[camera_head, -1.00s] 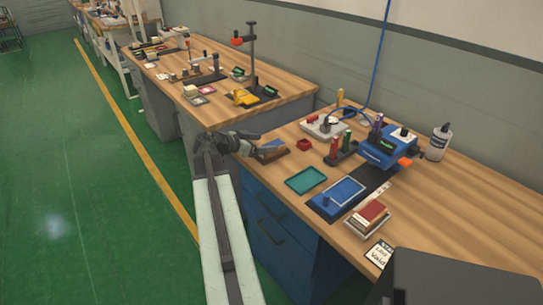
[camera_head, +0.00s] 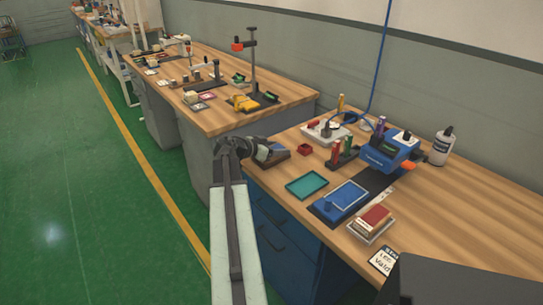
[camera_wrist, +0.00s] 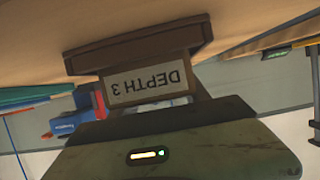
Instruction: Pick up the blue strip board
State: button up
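A flat blue board (camera_head: 341,201) with a paler blue, outlined panel lies on the black strip of the near bench in the head view. I cannot tell for sure that it is the blue strip board. My gripper (camera_head: 262,152) is at the bench's left edge, left of the board and apart from it. It is beside a brown block (camera_head: 275,156), which it partly covers. In the wrist view, a brown block with an upside-down "DEPTH 3" label (camera_wrist: 148,80) is close in front. The fingertips are not clear in either view.
A teal tray (camera_head: 306,185) lies between my gripper and the blue board. A stack of red and white pieces (camera_head: 374,221) is right of the board. A blue device (camera_head: 391,153), a bottle (camera_head: 442,146) and a small red box (camera_head: 305,149) stand farther back.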

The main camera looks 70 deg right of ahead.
aim_at(278, 148)
jog(key=c, duration=0.5)
jog(key=shift+c, duration=0.2)
notch_tip(278, 148, up, 10)
jog(key=p, duration=1)
jog(key=shift+r, duration=0.1)
